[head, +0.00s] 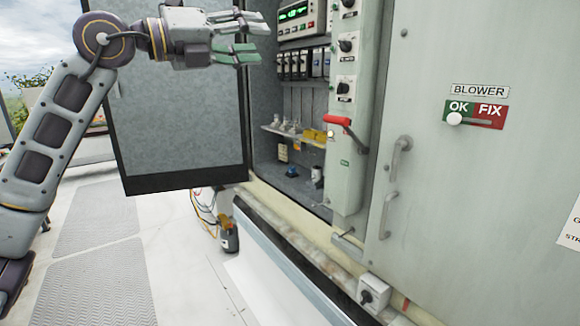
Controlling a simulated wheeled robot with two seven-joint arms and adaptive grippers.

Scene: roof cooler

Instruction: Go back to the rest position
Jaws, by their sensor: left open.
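My left arm comes in from the left edge, bent at the elbow. My left gripper (238,38) is at the top, pointing right, with its green-tipped fingers apart and nothing between them. It is in front of the open cabinet door (185,120), close to the cabinet opening. From this view I cannot tell how far it is from the door. My right gripper is not in view.
The cabinet (470,200) fills the right side, with a red-handled lever (338,121), metal door handles (393,185) and a BLOWER slider (470,120). A small dark container (229,238) with cables stands on the floor below the door. The pale floor (175,240) at left is mostly clear.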

